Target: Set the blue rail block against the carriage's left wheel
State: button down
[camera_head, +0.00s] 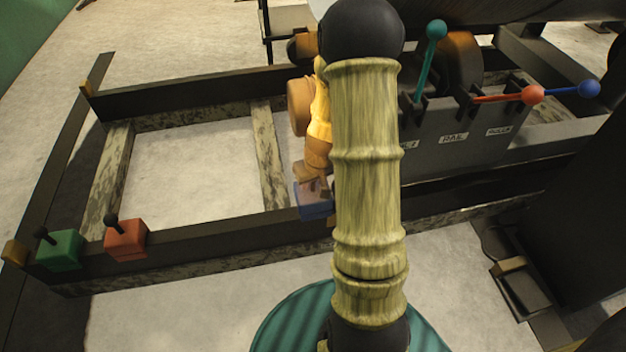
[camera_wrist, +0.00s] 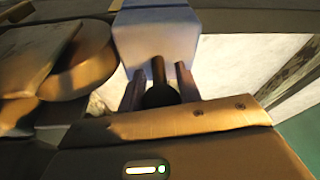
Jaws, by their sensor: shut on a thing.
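The blue rail block (camera_head: 313,201) is at the near rail (camera_head: 215,238), partly hidden by my arm. It also shows in the wrist view (camera_wrist: 155,38), over the dark rail. My gripper (camera_head: 315,179) is shut on the block's dark upright knob; its fingers (camera_wrist: 160,90) stand either side of it in the wrist view. The grey carriage (camera_head: 455,140) is right of the block. A round brown wheel (camera_wrist: 88,62) lies close left of the block in the wrist view; I cannot tell whether they touch. My arm hides this spot in the head view.
A red block (camera_head: 126,239) and a green block (camera_head: 60,249) with dark knobs sit on the near rail at left. Levers with teal (camera_head: 437,29), red (camera_head: 532,95) and blue (camera_head: 587,89) balls stick out of the carriage. The rail between the red and blue blocks is clear.

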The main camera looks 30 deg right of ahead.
aim_at(314, 186)
jog(key=shift+f+b, duration=1.55)
jog(key=shift+f, duration=0.35)
dwell(0.9)
jog(key=c, duration=1)
grip_release()
jog(key=shift+o, duration=0.5)
jog(key=p+v, duration=0.9)
jog(key=v, duration=0.8)
jog(key=shift+s+r, duration=0.15)
jog(key=shift+r, duration=0.05)
jog(key=shift+a, duration=0.1)
